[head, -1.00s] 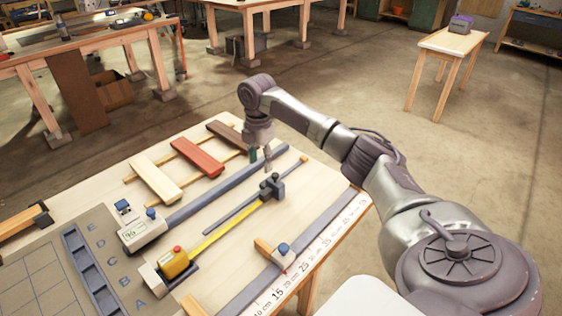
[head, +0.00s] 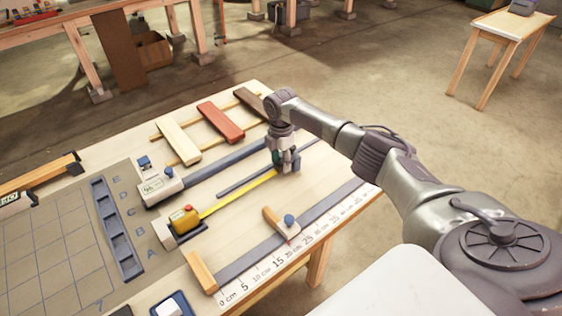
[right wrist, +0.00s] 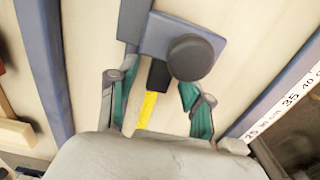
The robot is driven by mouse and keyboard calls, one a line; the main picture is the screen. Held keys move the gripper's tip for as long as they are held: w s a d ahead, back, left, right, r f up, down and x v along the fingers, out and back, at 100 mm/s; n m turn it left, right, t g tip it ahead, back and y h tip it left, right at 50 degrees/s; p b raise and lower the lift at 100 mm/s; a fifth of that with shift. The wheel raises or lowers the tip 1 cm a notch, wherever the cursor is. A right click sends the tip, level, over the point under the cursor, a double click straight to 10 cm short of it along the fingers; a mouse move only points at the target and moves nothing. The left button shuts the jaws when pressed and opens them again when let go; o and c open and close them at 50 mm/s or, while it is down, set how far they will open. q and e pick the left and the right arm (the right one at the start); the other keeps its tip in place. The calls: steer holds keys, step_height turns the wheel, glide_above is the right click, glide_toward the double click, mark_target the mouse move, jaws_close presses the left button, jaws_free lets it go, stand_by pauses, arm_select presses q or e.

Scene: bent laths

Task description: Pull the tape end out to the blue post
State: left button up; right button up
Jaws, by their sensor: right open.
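The yellow tape measure (head: 184,218) with a red button sits in a dark holder on the bench. Its yellow tape (head: 240,194) runs out straight to the blue-grey post block (head: 294,165), which carries a dark round knob. In the right wrist view the black tape end (right wrist: 157,74) is at the edge of the post block (right wrist: 160,35), next to the knob. My right gripper (head: 284,163) is over the tape end. In the right wrist view my right gripper (right wrist: 158,102) is open, its teal-padded fingers on either side of the tape. My left gripper is not in view.
A grey rail (head: 224,160) lies behind the tape, beside slats (head: 220,122) on two strips. In front are a wooden stop with a blue knob (head: 289,220) and a numbered scale (head: 275,275). A gridded mat (head: 55,235) covers the left side.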

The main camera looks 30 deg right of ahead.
steer(key=shift+f, duration=0.6)
jaws_close()
